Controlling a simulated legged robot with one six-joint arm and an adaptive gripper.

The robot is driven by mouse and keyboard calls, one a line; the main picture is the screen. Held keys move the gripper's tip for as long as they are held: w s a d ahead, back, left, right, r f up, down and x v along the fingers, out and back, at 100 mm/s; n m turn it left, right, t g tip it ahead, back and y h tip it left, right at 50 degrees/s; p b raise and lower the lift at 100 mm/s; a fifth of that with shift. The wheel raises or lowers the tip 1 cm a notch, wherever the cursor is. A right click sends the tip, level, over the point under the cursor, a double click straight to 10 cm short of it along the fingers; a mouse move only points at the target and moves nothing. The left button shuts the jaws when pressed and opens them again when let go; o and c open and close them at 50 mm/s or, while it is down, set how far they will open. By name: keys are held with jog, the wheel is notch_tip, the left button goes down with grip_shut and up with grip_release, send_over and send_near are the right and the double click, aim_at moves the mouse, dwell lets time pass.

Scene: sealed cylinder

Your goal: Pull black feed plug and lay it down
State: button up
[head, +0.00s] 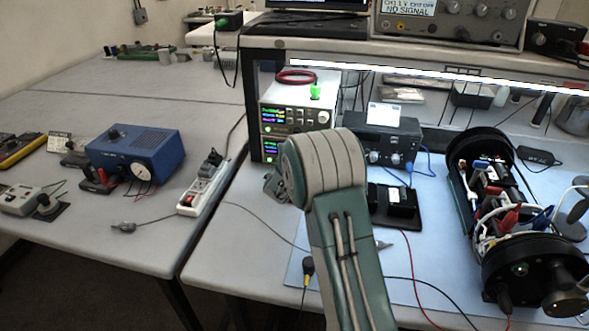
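A black cylinder assembly (530,265) lies on the blue mat at the right, its side open on wiring, connectors and red clips. A black plug (505,299) sits at its near end cap, with a cable running down out of the picture; I cannot tell for sure whether it is the feed plug. Another black plug (212,159) stands in the white power strip (203,188) on the left table. A black connector with a yellow band (308,268) is on the mat's left edge. My arm rises through the middle; my gripper is not visible.
A blue box with a gauge (133,152) stands on the left table. Bench instruments (295,115) and a dark power unit (388,138) stand behind my arm. Loose cables cross the blue mat (400,295). A gap separates the tables. The left table's front is largely clear.

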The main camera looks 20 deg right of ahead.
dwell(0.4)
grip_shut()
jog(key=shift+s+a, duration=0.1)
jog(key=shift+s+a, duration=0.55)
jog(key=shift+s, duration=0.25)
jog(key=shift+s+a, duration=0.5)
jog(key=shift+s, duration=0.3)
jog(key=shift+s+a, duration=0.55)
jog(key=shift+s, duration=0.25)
